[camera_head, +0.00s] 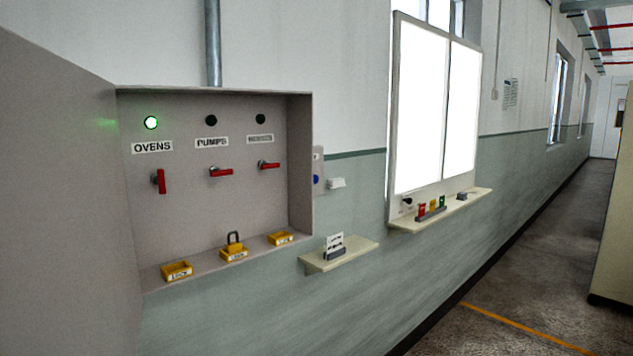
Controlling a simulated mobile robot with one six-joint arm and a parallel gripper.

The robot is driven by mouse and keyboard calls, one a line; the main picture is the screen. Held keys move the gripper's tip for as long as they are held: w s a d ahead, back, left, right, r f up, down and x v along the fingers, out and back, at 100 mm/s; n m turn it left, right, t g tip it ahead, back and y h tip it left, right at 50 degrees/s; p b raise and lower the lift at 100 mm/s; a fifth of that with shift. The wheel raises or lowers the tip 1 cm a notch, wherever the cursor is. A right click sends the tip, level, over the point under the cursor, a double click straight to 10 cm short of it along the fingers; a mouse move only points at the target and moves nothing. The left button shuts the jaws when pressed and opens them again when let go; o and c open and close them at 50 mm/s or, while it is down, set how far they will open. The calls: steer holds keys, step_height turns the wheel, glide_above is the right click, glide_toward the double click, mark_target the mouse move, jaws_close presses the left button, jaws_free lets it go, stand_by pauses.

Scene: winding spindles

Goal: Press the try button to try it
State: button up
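A small plate (318,165) is on the wall just right of the grey cabinet. It carries a round blue button (316,180), the only button I can make out. Its label is too small to read, so I cannot tell if it is the try button. In the open cabinet (215,105), the lamp over OVENS (151,123) glows green. The lamps over PUMPS (211,120) and the third label (260,119) are dark. The OVENS red handle (160,181) is vertical; the PUMPS handle (221,172) and third handle (269,165) are roughly horizontal. My gripper is not in view.
Yellow trays (177,271) stand on the cabinet's bottom ledge, the middle one with a padlock (234,238). A small shelf (340,255) with a card holder and a longer shelf (440,211) jut from the wall. The floor at right (530,265) is clear.

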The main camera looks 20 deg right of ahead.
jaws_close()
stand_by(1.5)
